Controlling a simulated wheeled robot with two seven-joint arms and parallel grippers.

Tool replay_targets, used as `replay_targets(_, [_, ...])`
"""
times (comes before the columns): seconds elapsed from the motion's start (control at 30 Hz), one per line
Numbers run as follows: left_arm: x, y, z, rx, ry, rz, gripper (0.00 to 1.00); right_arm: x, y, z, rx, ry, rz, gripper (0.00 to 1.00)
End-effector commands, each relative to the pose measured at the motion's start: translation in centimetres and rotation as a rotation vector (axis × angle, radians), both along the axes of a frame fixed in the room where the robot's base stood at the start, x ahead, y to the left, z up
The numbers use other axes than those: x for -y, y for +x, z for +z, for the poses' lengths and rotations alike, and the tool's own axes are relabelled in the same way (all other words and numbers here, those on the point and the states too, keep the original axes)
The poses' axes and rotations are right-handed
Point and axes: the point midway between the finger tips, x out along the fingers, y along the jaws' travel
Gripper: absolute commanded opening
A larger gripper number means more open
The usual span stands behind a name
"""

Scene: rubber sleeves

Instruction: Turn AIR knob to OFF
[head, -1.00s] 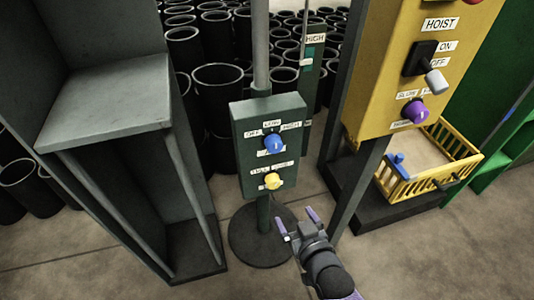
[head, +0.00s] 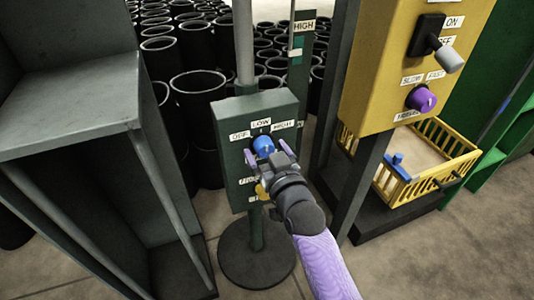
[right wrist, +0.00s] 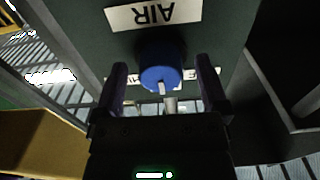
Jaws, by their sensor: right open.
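The blue AIR knob (head: 263,144) is on the front of a dark green control box (head: 236,116) on a post. OFF, LOW and HIGH labels are above it. In the right wrist view the knob (right wrist: 160,70) lies between the finger tips, and its white mark points toward the LOW side. The AIR label (right wrist: 153,14) appears upside down there. My right gripper (head: 268,153) is open, with one finger on each side of the knob. I cannot tell if the fingers touch it. My left gripper is not in view.
A yellow knob (head: 262,191) sits lower on the box, partly hidden by my right gripper. A yellow hoist panel (head: 378,85) with a lever and purple knob stands right. A grey shelf unit (head: 75,105) is left. Black rubber sleeves (head: 198,100) stand behind.

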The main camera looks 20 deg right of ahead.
Motion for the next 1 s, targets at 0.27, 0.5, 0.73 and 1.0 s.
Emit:
replay_targets(0.27, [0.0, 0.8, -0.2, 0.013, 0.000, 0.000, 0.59, 0.0, 0.0, 0.0, 0.000, 0.000, 0.000, 0.39])
replay_targets(0.5, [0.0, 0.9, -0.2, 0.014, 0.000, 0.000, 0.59, 0.0, 0.0, -0.1, -0.001, 0.000, 0.000, 0.01])
replay_targets(0.73, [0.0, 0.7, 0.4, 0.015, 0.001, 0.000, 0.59, 0.0, -0.1, 0.1, -0.002, -0.042, 0.001, 0.00])
replay_targets(1.0, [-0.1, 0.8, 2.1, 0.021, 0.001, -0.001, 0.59, 0.0, 0.0, 0.3, 0.005, -0.218, 0.001, 0.01])
